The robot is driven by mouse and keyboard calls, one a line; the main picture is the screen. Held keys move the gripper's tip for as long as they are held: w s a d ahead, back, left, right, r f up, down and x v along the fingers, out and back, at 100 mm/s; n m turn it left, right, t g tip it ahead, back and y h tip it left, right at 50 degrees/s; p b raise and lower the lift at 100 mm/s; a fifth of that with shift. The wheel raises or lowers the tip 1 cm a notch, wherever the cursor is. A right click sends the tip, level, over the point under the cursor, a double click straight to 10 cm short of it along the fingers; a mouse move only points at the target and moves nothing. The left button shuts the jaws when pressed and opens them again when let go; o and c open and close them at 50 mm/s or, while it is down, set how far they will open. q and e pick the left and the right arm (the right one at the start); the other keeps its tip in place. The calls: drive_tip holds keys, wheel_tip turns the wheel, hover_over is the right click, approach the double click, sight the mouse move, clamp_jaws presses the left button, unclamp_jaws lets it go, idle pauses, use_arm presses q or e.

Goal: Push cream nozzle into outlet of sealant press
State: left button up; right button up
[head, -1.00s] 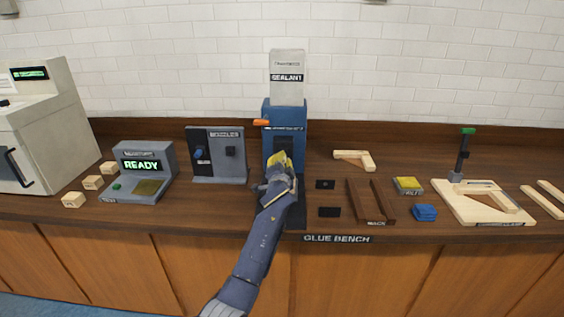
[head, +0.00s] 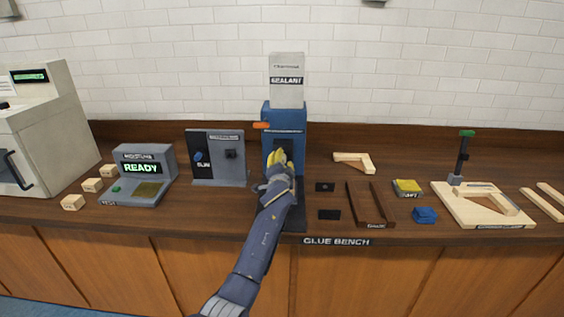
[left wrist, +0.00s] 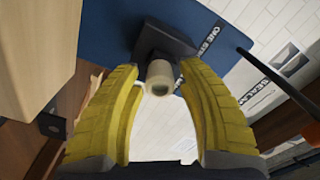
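In the left wrist view, the dark outlet block (left wrist: 160,42) sticks out from the blue press. The cream nozzle (left wrist: 160,78) sits at its end, open end toward the camera, seemingly in line with it. The yellow fingers of my left gripper (left wrist: 158,70) are spread on both sides of the nozzle, with gaps visible. How deep the nozzle sits cannot be seen. My right gripper is not in view.
A nozzle stand (head: 218,158) and a moisture tester reading READY (head: 143,172) are to the left. A dark wooden rack (head: 371,204), a yellow-topped block (head: 407,187) and a wooden frame jig (head: 475,208) are to the right. An orange lever (head: 262,125) juts from the press.

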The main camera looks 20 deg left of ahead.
use_arm(q)
drive_tip(key=v, duration=1.2)
idle(0.3)
idle(0.4)
